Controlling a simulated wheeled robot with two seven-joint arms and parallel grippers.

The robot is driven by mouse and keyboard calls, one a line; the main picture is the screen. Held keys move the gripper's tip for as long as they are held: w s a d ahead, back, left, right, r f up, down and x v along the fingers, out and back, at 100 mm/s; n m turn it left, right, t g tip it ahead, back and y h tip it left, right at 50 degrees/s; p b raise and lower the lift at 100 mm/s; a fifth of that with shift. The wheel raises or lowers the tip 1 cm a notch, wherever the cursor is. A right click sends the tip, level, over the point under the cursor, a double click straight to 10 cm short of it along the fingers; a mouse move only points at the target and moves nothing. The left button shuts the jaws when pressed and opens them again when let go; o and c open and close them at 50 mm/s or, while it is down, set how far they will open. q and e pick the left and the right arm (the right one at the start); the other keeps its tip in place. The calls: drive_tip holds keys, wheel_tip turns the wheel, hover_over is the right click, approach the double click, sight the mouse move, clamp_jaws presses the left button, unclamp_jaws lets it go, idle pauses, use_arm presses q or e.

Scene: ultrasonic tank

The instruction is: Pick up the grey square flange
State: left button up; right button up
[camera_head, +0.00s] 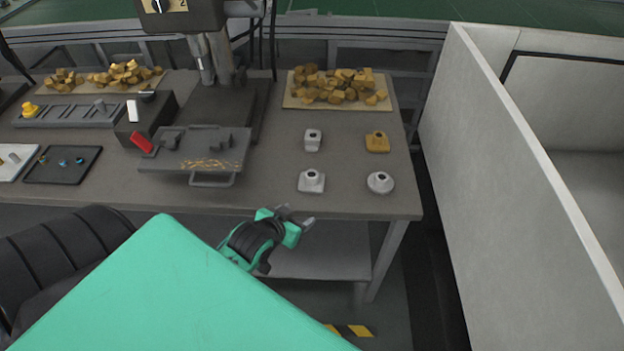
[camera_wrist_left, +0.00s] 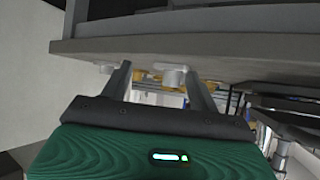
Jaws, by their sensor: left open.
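The grey square flange (camera_head: 311,182) stands on the table near its front edge, a pale square base with a raised hub and a dark hole. My left gripper (camera_head: 295,215) is open and empty, just in front of the table edge and short of the flange. In the left wrist view the scene looks upside down. A pale part, likely the square flange (camera_wrist_left: 172,77), shows beyond and between the open fingers (camera_wrist_left: 157,70). My right gripper is not in view.
A round grey flange (camera_head: 380,183) stands to the right. Behind are a pale block-like part (camera_head: 312,139) and a yellow square part (camera_head: 377,142). A press with a grey tray (camera_head: 160,166) stands left. A white-walled bin (camera_head: 520,160) is right of the table (camera_head: 270,190).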

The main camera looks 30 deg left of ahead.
sight(312, 174)
use_arm(q)
drive_tip(key=w+a+r+t, duration=0.1)
drive_tip(key=w+r, duration=0.1)
drive_tip(key=w+a+r+t, duration=0.1)
drive_tip(key=a+r, duration=0.1)
drive_tip(key=shift+w+n, duration=0.3)
drive_tip(key=shift+w, duration=0.05)
drive_tip(key=shift+y, duration=0.3)
drive_tip(key=p+x, duration=0.1)
drive_tip(key=x, duration=0.6)
drive_tip(key=shift+w+f, duration=0.15)
drive_tip(key=shift+w, duration=0.2)
drive_tip(key=x, duration=0.1)
drive_tip(key=p+x, duration=0.1)
drive_tip(key=x, duration=0.2)
drive_tip(key=shift+w+a+p, duration=0.3)
drive_tip(key=shift+w+p, duration=0.05)
drive_tip(key=shift+w, duration=0.3)
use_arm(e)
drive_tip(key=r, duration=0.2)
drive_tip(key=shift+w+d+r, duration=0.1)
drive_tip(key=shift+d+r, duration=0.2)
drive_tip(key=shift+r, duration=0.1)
use_arm(q)
drive_tip(key=c, duration=1.2)
